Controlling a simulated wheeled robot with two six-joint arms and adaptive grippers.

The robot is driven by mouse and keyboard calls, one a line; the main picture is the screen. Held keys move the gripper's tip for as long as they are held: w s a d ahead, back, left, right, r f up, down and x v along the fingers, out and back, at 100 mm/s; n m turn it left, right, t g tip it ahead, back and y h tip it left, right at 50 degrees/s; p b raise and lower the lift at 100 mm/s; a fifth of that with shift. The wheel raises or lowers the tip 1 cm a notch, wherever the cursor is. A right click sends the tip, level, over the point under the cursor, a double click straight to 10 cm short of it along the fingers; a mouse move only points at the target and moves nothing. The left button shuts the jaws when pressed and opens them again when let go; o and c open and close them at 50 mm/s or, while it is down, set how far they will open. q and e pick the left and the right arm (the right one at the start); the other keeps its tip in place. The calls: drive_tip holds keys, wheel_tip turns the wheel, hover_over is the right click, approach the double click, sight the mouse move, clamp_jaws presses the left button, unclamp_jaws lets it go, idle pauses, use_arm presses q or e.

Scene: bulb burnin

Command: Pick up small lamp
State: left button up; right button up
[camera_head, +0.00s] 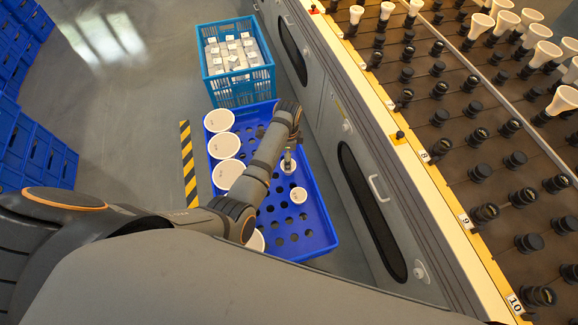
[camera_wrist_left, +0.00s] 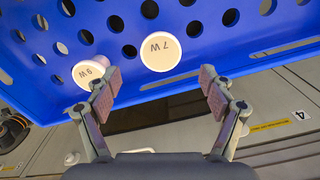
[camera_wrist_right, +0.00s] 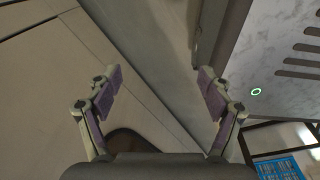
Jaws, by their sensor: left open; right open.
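Two small round white lamps stand in the blue perforated crate (camera_head: 325,225). In the left wrist view one is marked 7 W (camera_wrist_left: 160,52), and the other, marked 9 W (camera_wrist_left: 88,70), is to its left. In the head view one small white lamp (camera_head: 298,195) shows clearly near the crate's middle. My left gripper (camera_head: 288,164) is low over the crate by the small lamps. In its wrist view the fingers are apart with nothing held, and the 7 W lamp appears between and beyond the fingertips. My right gripper (camera_wrist_right: 158,80) is open and empty.
Larger white lamps (camera_head: 226,145) line the crate's left side. A turquoise crate (camera_head: 240,92) of boxes stands behind. Grey cabinets (camera_head: 345,130) below a socket rack (camera_head: 470,130) bound the right. Blue crates (camera_head: 35,150) are stacked at left. The floor between is open.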

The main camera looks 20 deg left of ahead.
use_arm(q)
drive_tip(key=f, duration=0.2)
drive_tip(key=shift+w+f, duration=0.3)
drive_tip(key=shift+f, duration=0.1)
drive_tip(key=shift+s+a+f+b, duration=0.1)
drive_tip(key=shift+s+f+b, duration=0.1)
drive_tip(key=shift+f, duration=0.25)
drive_tip(key=shift+s+a+f+b, duration=0.1)
drive_tip(key=shift+f+b, duration=0.05)
drive_tip(key=shift+f, duration=0.25)
wheel_tip(320, 180, down, 3)
drive_tip(key=shift+r+b, duration=0.1)
drive_tip(key=shift+b, duration=0.3)
drive_tip(key=shift+f, duration=0.35)
drive_tip(key=c, duration=1.3)
use_arm(e)
drive_tip(key=shift+w+a+f, duration=0.15)
drive_tip(key=shift+w+f, duration=0.75)
drive_tip(key=shift+w, duration=0.15)
